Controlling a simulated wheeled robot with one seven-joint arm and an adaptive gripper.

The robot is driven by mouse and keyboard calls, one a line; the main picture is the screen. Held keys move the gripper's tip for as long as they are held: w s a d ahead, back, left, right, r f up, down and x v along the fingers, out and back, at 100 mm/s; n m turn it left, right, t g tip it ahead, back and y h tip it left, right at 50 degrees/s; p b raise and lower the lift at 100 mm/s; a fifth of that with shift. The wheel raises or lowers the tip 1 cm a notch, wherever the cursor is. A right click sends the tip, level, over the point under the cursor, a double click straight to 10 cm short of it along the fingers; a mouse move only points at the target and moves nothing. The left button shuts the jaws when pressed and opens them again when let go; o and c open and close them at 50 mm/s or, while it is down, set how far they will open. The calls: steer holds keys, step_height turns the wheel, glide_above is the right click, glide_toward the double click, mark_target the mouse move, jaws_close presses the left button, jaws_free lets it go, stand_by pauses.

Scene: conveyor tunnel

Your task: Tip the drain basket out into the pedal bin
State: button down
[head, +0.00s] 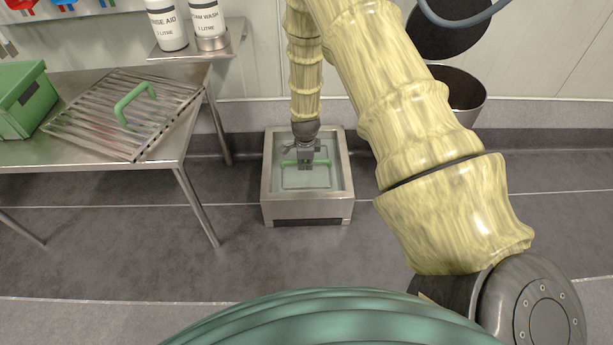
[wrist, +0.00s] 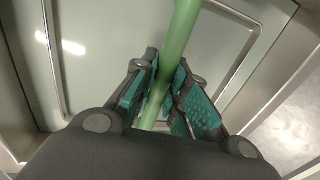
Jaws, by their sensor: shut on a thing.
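The drain basket (head: 318,184) shows as a rectangular rim inside a square steel drain box (head: 307,209) on the floor. Its green handle (head: 287,163) spans it and also shows in the wrist view (wrist: 181,35). My gripper (head: 306,163) reaches down over the box, and its fingers (wrist: 163,98) are closed around the handle. Whether the basket is lifted clear I cannot tell. No contents can be made out in the basket. The pedal bin (head: 468,92) stands against the back wall, right of the drain, its dark lid (head: 440,35) raised. My arm partly hides the bin.
A steel table (head: 187,138) at left holds a slatted grate (head: 95,128) with a green handle and a green box (head: 22,100). Two white bottles (head: 168,25) stand on a small shelf (head: 222,48) above. The floor between table and drain is clear.

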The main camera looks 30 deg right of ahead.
steer(key=shift+r, duration=0.25)
steer(key=shift+r+p, duration=1.25)
steer(key=shift+p, duration=0.05)
steer(key=shift+r, duration=0.1)
step_height(320, 180, up, 13)
steer(key=p, duration=1.2)
stand_by(0.3)
